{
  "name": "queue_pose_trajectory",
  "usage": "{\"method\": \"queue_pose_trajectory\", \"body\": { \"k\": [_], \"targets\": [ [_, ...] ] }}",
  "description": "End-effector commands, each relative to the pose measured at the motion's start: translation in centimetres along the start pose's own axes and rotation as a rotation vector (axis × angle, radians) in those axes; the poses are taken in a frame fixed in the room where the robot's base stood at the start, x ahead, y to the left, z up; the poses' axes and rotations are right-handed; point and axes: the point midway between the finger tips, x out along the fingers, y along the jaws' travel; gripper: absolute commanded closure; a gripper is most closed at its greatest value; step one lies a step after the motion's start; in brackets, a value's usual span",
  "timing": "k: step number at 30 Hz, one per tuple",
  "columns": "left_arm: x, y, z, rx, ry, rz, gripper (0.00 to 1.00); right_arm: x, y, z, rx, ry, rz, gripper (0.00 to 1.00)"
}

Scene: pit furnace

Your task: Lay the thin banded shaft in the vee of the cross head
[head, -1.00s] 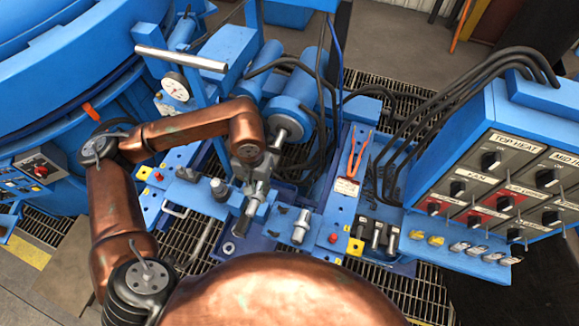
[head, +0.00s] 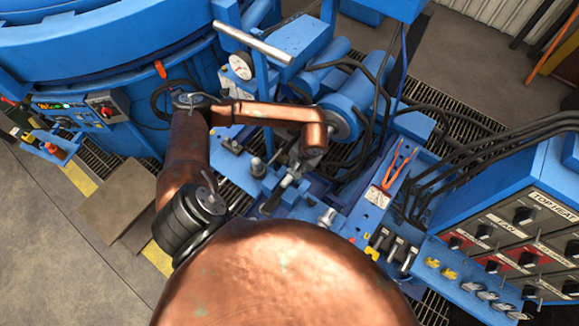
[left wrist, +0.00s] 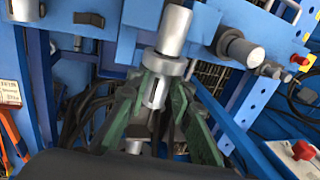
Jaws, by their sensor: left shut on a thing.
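My left gripper (head: 294,168) is shut on a grey metal shaft (head: 286,181) in the head view. In the left wrist view its green fingers (left wrist: 160,100) clamp the shaft (left wrist: 172,32) below a wider raised band. The shaft's near end lies over a blue crosspiece (left wrist: 130,48), which I take for the cross head; it also shows in the head view (head: 271,184). The gripper and shaft hide the vee, so I cannot tell whether they touch. My right gripper is not in view.
An upright metal pin (head: 257,167) stands left of the gripper, and another metal cylinder (head: 326,217) is at its right. Orange-handled tongs (head: 394,165) lie on a blue plate. Black hoses (head: 370,110) run behind. A switch panel (head: 520,225) stands at the right.

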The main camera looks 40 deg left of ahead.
Motion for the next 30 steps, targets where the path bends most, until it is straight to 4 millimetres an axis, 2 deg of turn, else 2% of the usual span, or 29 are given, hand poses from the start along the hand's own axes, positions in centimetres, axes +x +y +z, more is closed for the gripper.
{"method": "queue_pose_trajectory", "body": {
  "k": [3,8,17,30],
  "targets": [
    [1.1,-1.1,0.3,-0.002,-0.002,-0.025,1.00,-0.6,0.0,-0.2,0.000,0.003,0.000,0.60],
    [2.0,-1.6,0.5,0.000,-0.003,-0.038,1.00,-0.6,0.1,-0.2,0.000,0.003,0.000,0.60],
    [2.9,-1.4,0.6,-0.001,-0.003,-0.039,1.00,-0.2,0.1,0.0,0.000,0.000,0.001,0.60],
    [5.3,-0.8,0.6,-0.001,-0.004,-0.038,1.00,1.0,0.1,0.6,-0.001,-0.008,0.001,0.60]
  ]
}}
